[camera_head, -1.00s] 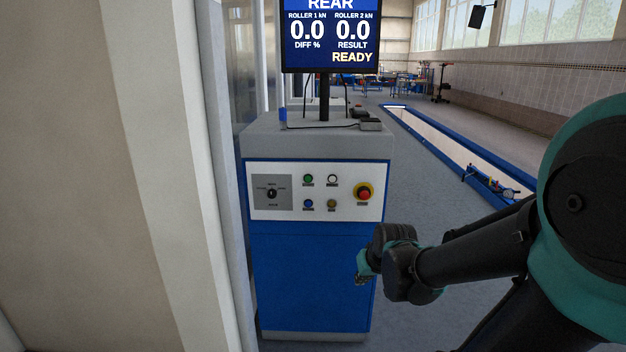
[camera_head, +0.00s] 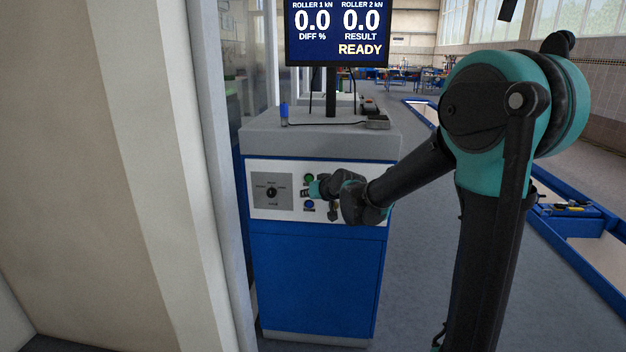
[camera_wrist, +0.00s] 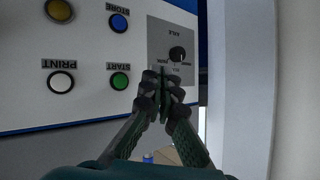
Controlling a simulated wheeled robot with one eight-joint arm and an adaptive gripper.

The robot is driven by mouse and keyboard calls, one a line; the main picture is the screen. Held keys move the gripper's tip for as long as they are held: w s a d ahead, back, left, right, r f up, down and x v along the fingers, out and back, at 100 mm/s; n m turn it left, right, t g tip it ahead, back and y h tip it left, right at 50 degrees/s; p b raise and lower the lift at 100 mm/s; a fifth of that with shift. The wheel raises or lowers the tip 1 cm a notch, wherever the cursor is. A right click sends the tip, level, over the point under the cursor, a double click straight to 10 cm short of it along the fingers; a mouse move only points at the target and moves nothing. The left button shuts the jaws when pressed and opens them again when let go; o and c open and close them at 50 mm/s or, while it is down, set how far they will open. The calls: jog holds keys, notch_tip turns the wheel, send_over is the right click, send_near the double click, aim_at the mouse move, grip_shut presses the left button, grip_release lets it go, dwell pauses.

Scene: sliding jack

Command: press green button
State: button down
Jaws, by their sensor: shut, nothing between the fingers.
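The green button (camera_head: 309,178) is on the white panel (camera_head: 250,178) of a blue and grey cabinet. It shows clearly in the wrist view (camera_wrist: 120,81), labelled START, with the picture upside down. My gripper (camera_head: 308,190) is in front of the panel, at the buttons. In the wrist view my fingers (camera_wrist: 164,86) are closed together with nothing between them. The fingers do not cover the button. I cannot tell how far the tips stand off the panel.
The blue STORE button (camera_wrist: 118,23), white PRINT button (camera_wrist: 61,80) and a yellow button (camera_wrist: 59,10) are close by. A screen (camera_head: 337,32) reading READY stands above the cabinet. A pale wall (camera_head: 130,180) rises at the left. Open floor lies right of the cabinet.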

aim_at(309, 178)
jog(key=shift+w, duration=0.15)
jog(key=w, duration=0.8)
jog(key=shift+w, duration=0.3)
jog(key=shift+w+d, duration=0.15)
dwell(1.4)
jog(key=shift+w, duration=0.25)
